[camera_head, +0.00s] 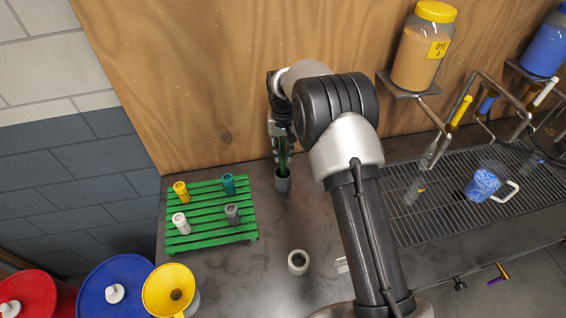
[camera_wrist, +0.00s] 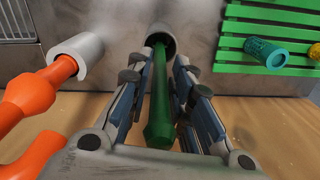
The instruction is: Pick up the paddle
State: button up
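A green paddle (camera_wrist: 160,105) stands in a grey cup (camera_head: 282,182), its handle up and its lower end hidden inside. The cup's rim also shows in the wrist view (camera_wrist: 158,33). My gripper (camera_wrist: 160,75) is at the paddle, with one finger on each side of the handle. Gaps show between the fingers and the handle, so the gripper looks open around it. In the head view my gripper (camera_head: 281,150) is above the cup, close to the wooden wall.
An orange-handled tool (camera_wrist: 35,95) rests in a white cup (camera_wrist: 78,52) beside my gripper. A green slatted rack (camera_head: 210,215) with several small containers stands left. A pale cup (camera_head: 298,262) stands nearer. A wire grate (camera_head: 450,200) lies right.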

grip_shut()
jog(key=shift+r, duration=0.1)
